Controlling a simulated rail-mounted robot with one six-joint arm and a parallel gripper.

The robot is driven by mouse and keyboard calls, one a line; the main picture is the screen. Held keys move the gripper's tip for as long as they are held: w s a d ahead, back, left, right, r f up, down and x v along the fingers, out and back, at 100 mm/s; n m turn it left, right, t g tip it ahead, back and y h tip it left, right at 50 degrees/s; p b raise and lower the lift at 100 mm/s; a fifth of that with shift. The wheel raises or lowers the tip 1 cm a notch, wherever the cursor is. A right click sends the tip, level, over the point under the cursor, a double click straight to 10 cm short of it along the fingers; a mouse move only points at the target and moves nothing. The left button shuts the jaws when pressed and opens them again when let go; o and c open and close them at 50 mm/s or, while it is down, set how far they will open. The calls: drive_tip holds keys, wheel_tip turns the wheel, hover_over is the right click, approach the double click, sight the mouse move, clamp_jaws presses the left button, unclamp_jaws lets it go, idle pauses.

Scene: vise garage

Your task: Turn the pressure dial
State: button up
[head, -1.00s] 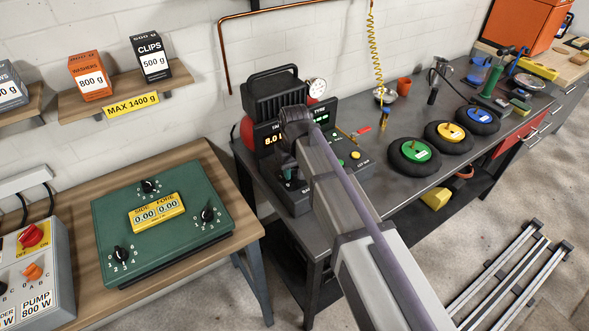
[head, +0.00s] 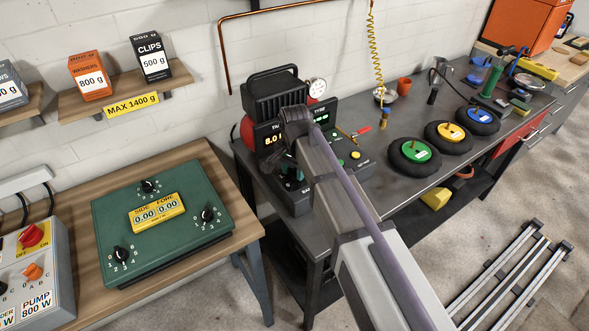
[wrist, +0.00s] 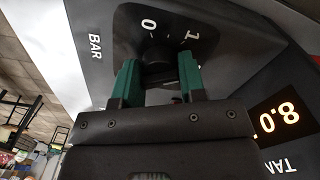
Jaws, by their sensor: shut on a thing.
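The pressure dial (wrist: 158,66) is a dark knob on a dark panel marked BAR, with the figures 0 and 1 above it in the wrist view. My gripper (wrist: 160,82) has its two green fingers on either side of the knob and is shut on it. The digital display (wrist: 277,120) beside it reads 8.0. In the head view my arm covers most of the dial panel; the gripper's green fingers (head: 290,178) show only in part at the compressor (head: 274,96).
The compressor stands on a dark metal bench (head: 395,192) by the wall. Green, yellow and blue-hubbed wheels (head: 414,157) lie to its right. A green box with several knobs (head: 160,255) is on the wooden table at left. A yellow coiled hose (head: 378,60) hangs behind.

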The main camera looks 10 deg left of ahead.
drive_tip(key=m, duration=0.6)
drive_tip(key=shift+m, duration=0.3)
idle(0.4)
drive_tip(key=o, duration=0.9)
wheel_tip(320, 180, up, 11)
drive_tip(key=p, duration=1)
drive_tip(key=shift+f+p, duration=0.15)
drive_tip(key=shift+p, duration=0.25)
